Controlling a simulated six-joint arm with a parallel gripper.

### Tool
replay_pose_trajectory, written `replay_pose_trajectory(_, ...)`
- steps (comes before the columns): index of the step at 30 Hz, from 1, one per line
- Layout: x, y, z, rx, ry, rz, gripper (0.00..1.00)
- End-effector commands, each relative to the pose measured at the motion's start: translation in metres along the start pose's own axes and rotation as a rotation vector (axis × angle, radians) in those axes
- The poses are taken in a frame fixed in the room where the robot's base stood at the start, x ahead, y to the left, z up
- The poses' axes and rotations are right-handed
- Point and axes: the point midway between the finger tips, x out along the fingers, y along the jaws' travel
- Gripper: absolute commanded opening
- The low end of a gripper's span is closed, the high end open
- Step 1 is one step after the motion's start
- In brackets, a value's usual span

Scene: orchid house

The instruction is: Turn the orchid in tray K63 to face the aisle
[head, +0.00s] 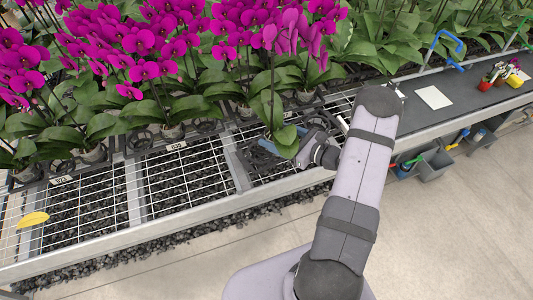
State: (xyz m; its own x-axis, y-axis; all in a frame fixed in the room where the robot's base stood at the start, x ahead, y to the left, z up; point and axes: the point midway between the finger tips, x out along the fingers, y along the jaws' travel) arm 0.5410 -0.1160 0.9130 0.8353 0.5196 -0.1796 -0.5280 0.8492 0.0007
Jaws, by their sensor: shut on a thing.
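An orchid with paler magenta blooms (291,36), seen largely from behind, stands at the bench front, unlike its neighbours, whose open faces show. Its stem rises from broad green leaves (287,141) at my gripper. My gripper (278,143) is low at this plant's base, shut on what appears to be its pot. The leaves hide the pot and most of the fingers, so I cannot see the contact or whether the pot is on its tray. I cannot read a K63 tag; two white tags (176,146) to the left seem to carry other numbers.
Magenta orchids (140,42) crowd close on the left and behind. Wire-mesh bench (185,180) is bare in front, with a yellow leaf (33,219) at far left. A dark work surface (460,88) with a white card (434,97) lies right. The aisle floor (440,235) is clear.

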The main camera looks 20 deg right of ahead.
Motion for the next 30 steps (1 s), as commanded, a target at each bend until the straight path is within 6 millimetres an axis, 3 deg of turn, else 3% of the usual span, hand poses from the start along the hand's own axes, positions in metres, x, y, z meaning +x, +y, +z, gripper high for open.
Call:
replay_pose_trajectory(1,0.006,-0.014,-0.016,0.000,-0.004,-0.031,0.38)
replay_pose_trajectory(3,0.010,-0.032,-0.024,0.007,-0.005,-0.074,0.38)
replay_pose_trajectory(9,0.019,-0.075,-0.039,0.026,-0.006,-0.178,0.38)
replay_pose_trajectory(14,0.023,-0.099,-0.047,0.038,-0.006,-0.238,0.38)
replay_pose_trajectory(21,0.028,-0.108,-0.075,0.051,-0.004,-0.294,0.38)
replay_pose_trajectory(30,0.028,-0.111,-0.080,0.054,-0.004,-0.312,0.38)
